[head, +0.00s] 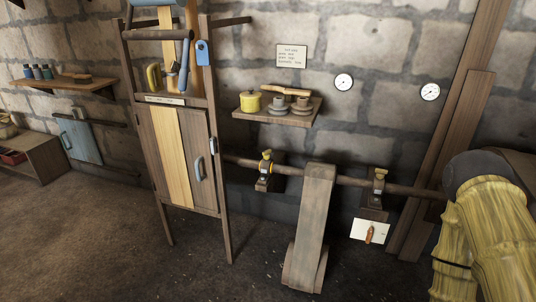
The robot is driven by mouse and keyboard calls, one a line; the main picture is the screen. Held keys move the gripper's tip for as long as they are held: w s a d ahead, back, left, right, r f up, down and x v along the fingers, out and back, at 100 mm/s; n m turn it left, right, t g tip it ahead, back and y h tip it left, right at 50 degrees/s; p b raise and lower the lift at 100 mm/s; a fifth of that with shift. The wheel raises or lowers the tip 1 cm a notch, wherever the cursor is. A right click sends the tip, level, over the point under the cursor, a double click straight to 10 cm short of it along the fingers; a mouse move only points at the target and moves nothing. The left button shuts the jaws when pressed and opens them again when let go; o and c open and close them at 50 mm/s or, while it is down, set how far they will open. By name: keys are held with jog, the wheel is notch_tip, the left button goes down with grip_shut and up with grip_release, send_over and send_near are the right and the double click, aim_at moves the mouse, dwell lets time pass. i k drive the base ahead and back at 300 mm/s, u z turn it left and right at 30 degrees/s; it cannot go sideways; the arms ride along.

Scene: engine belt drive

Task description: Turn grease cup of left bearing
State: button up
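A dark horizontal shaft (342,180) runs along the stone wall. The left bearing (263,184) carries it near the cabinet, on a dark bracket. A small yellow grease cup (267,155) sits on top of this bearing; its fine marks are too small to read. The right bearing (377,190) stands farther along the shaft, with a duller brass-coloured cup (380,174) on top. My gripper is not in view, and nothing is seen touching either cup.
A wide belt (312,215) slopes down from the shaft between the bearings. A wooden cabinet (200,160) stands left of them. A shelf (259,117) with a yellow pot (250,101) juts out above. Large yellow forms (480,240) crowd the lower right. The floor (100,245) at left is clear.

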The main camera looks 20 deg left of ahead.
aim_at(266, 153)
jog(key=u, duration=0.45)
jog(key=i, duration=0.55)
jog(key=u, duration=0.3)
